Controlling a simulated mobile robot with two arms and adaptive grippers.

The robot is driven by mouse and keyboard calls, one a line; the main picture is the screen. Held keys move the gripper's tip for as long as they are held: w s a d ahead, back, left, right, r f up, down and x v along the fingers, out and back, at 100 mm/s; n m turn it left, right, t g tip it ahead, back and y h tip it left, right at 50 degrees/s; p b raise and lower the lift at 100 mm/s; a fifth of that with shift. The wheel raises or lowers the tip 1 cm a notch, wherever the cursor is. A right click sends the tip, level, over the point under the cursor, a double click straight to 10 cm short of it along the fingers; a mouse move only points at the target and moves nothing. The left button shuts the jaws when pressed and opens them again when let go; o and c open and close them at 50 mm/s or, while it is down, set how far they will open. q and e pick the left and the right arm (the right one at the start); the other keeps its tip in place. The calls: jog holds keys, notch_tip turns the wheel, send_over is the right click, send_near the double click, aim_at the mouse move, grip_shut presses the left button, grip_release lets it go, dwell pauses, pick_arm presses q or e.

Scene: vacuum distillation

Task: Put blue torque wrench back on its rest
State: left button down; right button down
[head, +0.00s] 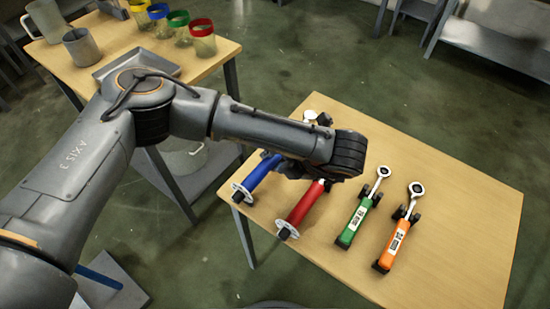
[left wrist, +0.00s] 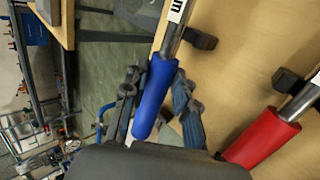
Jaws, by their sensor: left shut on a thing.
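The blue torque wrench (head: 262,172) is at the left end of the row of wrenches, over the table's left part. Its blue grip (left wrist: 153,98) lies between the fingers of my left gripper (left wrist: 155,90) in the left wrist view, and the gripper is shut on it. A metal shaft with a white label runs up from the grip. A black rest bracket (left wrist: 200,39) shows beside the shaft; I cannot tell whether they touch. In the head view my left wrist hides the wrench's middle and most of the gripper. My right gripper is not in view.
A red wrench (head: 305,206) lies close on the right, then green (head: 357,217) and orange (head: 397,240) ones on black rests. The wooden table (head: 460,220) is clear at right. A second table (head: 65,68) at back left holds jars and a tray.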

pick_arm(q)
jog(key=shift+f+b, duration=0.65)
jog(key=shift+b, duration=0.15)
jog(key=shift+f, duration=0.15)
jog(key=shift+s+a+f+b, duration=0.1)
jog(key=shift+a+f+b, duration=0.3)
jog(key=shift+f+b, duration=0.45)
jog(key=shift+r, duration=0.1)
